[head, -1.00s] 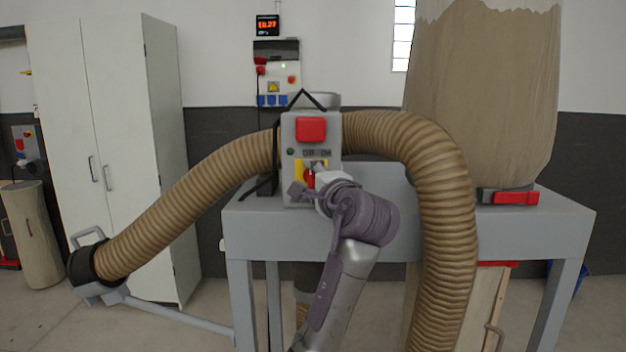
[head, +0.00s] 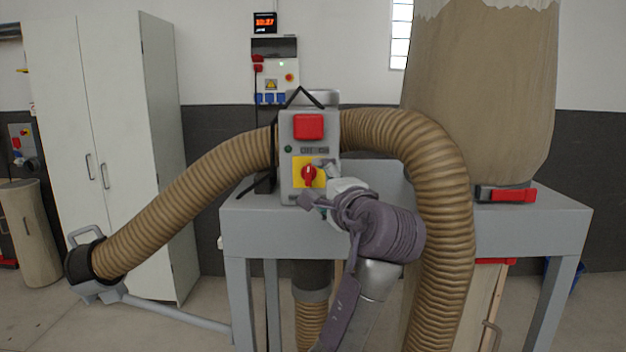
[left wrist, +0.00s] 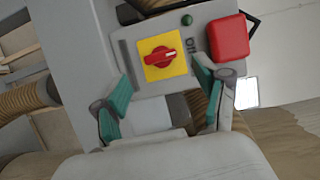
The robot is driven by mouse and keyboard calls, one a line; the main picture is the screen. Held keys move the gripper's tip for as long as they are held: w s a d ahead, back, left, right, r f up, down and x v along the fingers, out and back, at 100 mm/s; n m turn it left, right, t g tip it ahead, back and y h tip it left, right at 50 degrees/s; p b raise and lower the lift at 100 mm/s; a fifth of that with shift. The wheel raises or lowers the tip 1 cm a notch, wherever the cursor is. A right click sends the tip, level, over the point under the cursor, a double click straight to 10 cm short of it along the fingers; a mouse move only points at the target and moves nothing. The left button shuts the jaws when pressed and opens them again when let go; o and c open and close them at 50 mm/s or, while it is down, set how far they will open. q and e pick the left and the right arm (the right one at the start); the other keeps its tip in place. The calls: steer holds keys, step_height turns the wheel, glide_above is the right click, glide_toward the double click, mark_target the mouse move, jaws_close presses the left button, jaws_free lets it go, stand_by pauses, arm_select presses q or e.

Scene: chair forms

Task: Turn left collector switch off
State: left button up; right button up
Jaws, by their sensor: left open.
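The collector switch is a red rotary knob (head: 309,175) on a yellow square plate, on the front of a grey control box (head: 288,184). Its handle stands about upright in the head view. My left gripper (head: 317,184) is open and empty, just right of and below the knob. In the left wrist view its teal-padded fingers (left wrist: 163,90) are spread to either side, and no finger is seen gripping the knob.
A large red button (head: 309,127) and a small green one sit above the knob. A ribbed tan hose (head: 195,195) arches behind the box and down on the right (head: 450,220). The box stands at a grey frame (head: 500,228) carrying a large dust bag (head: 480,100).

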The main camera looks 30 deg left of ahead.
arm_select(q)
steer(key=v, duration=0.6)
steer(key=shift+d, duration=0.15)
steer(key=shift+s, duration=0.15)
